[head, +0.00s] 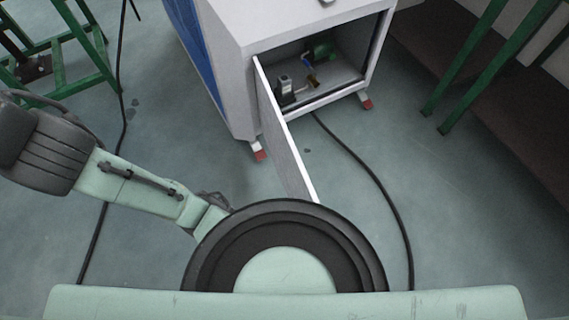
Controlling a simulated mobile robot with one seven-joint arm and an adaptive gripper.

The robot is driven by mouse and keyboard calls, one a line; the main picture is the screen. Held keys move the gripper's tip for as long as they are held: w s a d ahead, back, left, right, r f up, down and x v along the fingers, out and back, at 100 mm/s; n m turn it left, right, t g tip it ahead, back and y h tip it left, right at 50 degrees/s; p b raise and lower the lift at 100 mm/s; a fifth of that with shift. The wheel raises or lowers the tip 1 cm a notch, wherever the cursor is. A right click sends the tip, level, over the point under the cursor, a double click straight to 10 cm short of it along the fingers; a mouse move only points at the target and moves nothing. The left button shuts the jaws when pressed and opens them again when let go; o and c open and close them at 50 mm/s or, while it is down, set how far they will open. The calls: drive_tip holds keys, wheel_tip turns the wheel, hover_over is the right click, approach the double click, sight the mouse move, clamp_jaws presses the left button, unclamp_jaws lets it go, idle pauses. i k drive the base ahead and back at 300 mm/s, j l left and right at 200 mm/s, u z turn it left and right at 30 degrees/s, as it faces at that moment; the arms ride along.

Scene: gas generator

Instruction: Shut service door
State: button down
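The service door (284,133) is a thin light panel on the grey generator cabinet (225,70). It is hinged at the left edge of the opening and stands wide open, swung out toward me. Its near end reaches close to the dark round part of my body. My arm (140,188) extends across the left side, apart from the door. Small dark parts (215,199) at the arm's right end look like my gripper, partly hidden behind my round body part. Whether it is open or shut does not show.
The open compartment (325,75) holds several small components. The cabinet has red-and-white feet (259,150). A black cable (375,180) runs over the floor to the right of the door. Green frames stand at the left (75,50) and right (470,70). The floor beside the door is mostly clear.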

sight(296, 183)
drive_tip(key=k+j, duration=0.1)
drive_tip(key=k, duration=0.45)
drive_tip(key=k+z, duration=0.6)
drive_tip(key=z, duration=0.15)
